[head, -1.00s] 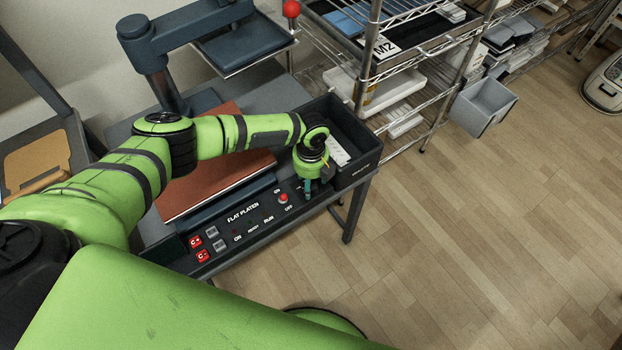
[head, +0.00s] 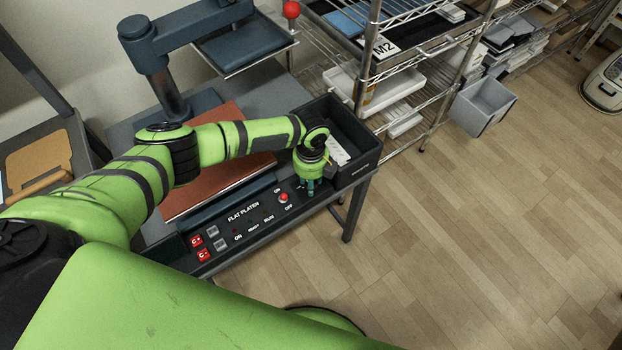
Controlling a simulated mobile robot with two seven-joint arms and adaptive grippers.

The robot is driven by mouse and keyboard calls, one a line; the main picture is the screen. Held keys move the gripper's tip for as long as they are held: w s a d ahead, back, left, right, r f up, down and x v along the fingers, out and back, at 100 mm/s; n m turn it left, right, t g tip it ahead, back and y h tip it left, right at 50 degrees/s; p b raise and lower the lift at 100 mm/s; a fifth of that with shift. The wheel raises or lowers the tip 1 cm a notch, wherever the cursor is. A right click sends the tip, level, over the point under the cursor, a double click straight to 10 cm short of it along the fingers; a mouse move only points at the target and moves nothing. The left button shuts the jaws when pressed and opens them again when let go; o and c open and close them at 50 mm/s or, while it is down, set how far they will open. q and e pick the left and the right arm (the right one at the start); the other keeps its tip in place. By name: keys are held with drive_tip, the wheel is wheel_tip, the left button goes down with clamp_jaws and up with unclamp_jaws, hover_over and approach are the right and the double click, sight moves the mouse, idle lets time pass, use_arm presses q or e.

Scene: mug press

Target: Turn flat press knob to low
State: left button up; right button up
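The flat press has a dark control panel (head: 238,232) marked FLAT PLATEN along its front edge. A red knob (head: 283,197) sits between the ON and OFF labels. My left arm reaches over the press, and its gripper (head: 309,189) points down at the right end of the panel, to the right of the red knob. The gripper's teal fingers are small here, and I cannot tell whether they are open or shut. Any knob under them is hidden. My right gripper is not in view.
A black bin (head: 345,140) stands just right of the gripper. A brown platen pad (head: 225,185) lies behind the panel. Red buttons (head: 203,255) and grey switches (head: 220,244) are at the panel's left.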

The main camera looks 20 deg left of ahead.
use_arm(q)
drive_tip(key=n, duration=0.2)
drive_tip(key=n+p, duration=0.1)
drive_tip(key=n, duration=0.2)
drive_tip(key=shift+w+a+r+p, duration=0.15)
drive_tip(key=shift+p, duration=0.15)
drive_tip(key=shift+n+p, duration=0.3)
drive_tip(key=shift+n, duration=0.6)
drive_tip(key=shift+a+n, duration=0.1)
drive_tip(key=shift+n, duration=0.2)
drive_tip(key=shift+a, duration=0.1)
drive_tip(key=o, duration=1.1)
